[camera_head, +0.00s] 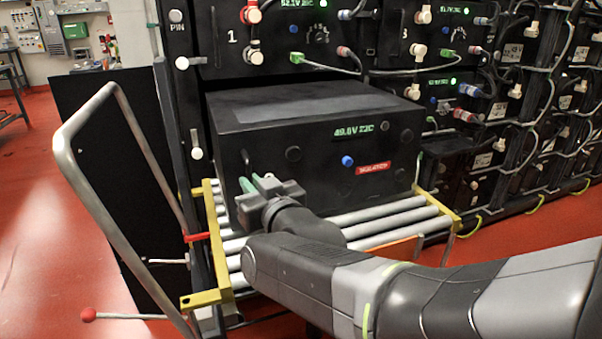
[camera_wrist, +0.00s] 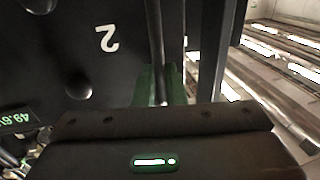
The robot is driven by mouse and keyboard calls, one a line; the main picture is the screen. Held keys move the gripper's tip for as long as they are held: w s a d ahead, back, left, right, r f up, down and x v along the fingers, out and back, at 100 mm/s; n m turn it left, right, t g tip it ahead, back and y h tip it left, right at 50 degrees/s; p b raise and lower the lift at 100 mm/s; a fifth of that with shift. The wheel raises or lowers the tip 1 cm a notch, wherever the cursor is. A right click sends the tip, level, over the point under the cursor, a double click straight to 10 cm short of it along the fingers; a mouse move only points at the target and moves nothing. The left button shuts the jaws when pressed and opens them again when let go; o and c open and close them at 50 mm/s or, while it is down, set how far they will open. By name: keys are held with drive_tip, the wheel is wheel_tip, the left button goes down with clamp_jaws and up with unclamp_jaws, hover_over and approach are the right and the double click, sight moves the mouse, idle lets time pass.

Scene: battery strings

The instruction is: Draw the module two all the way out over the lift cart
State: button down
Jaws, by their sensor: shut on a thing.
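Module two (camera_head: 330,126) is the large black box with a green readout and a red label on its front. It juts out of the rack over the rollers of the lift cart (camera_head: 205,298); its back end is hidden, so I cannot tell whether it is clear of the bay. The wrist view shows its front face (camera_wrist: 60,60) with an upside-down "2". My gripper (camera_head: 247,186) is shut on the handle at the left of the module's front. In the wrist view the handle bar (camera_wrist: 155,45) runs between the green fingertips (camera_wrist: 165,88).
The cart has a yellow frame, a tall grey push handle (camera_head: 65,150), a red lever (camera_head: 196,237) and a red-knobbed lever (camera_head: 88,314). The rack (camera_head: 375,40) holds other wired modules above and to the right. Red floor (camera_head: 35,225) is open at the left.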

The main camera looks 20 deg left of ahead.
drive_tip(key=shift+a+r, duration=0.1)
drive_tip(key=shift+r, duration=0.25)
drive_tip(key=c, duration=1.9)
unclamp_jaws()
drive_tip(key=o, duration=0.3)
drive_tip(key=shift+s+a, duration=0.15)
drive_tip(key=shift+s, duration=0.05)
drive_tip(key=shift+f, duration=0.1)
drive_tip(key=p+v, duration=0.6)
drive_tip(key=v, duration=0.7)
drive_tip(key=shift+d+p, duration=0.4)
drive_tip(key=shift+s, duration=0.15)
